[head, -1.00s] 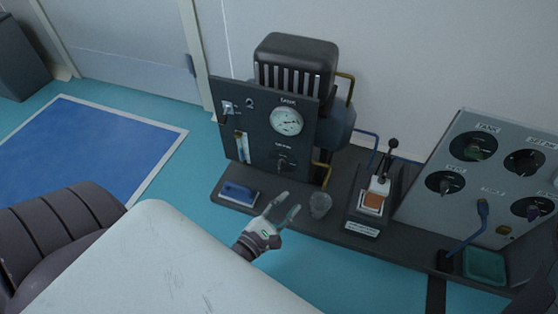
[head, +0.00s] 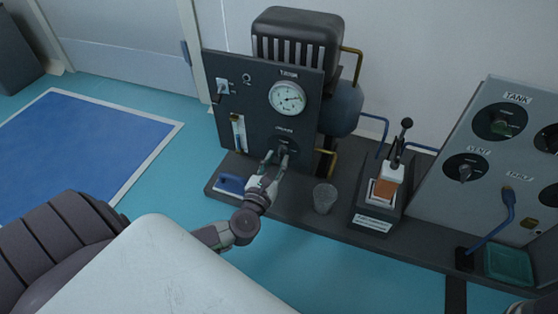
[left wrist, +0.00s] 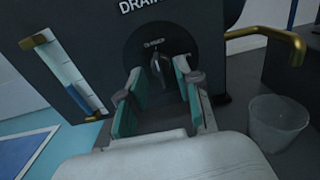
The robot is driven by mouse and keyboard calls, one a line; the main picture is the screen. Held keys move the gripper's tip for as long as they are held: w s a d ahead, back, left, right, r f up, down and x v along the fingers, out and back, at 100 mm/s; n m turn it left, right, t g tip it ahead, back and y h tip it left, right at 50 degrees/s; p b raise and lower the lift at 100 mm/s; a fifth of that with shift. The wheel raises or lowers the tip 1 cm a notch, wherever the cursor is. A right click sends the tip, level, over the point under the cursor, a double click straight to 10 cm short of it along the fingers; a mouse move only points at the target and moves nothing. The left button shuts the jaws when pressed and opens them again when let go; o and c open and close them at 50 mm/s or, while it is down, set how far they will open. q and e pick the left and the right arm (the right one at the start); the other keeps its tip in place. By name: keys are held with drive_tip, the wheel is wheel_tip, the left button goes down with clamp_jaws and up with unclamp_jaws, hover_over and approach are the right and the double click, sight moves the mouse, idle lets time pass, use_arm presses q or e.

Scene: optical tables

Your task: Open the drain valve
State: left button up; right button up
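The drain valve (head: 287,146) is a dark round dial with a small grey lever handle, low on the dark upright panel. In the left wrist view the drain valve (left wrist: 160,62) sits under a label whose visible letters read "DRAIN". Its handle stands roughly upright. My left gripper (head: 272,160) is just in front of the valve. In the left wrist view its teal-padded fingers (left wrist: 158,92) are apart, one on each side of the handle's line, with a gap between them. I cannot tell whether they touch the handle. My right gripper is not in view.
A clear cup (head: 325,198) stands right of the gripper, below a brass pipe (left wrist: 270,38). A blue block (head: 231,185) lies at the left on the bench. A gauge (head: 287,97) and sight glass (head: 238,133) are on the panel. A lever stand (head: 376,212) is farther right.

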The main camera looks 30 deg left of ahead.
use_arm(q)
drive_tip(key=shift+x, duration=1.15)
clamp_jaws()
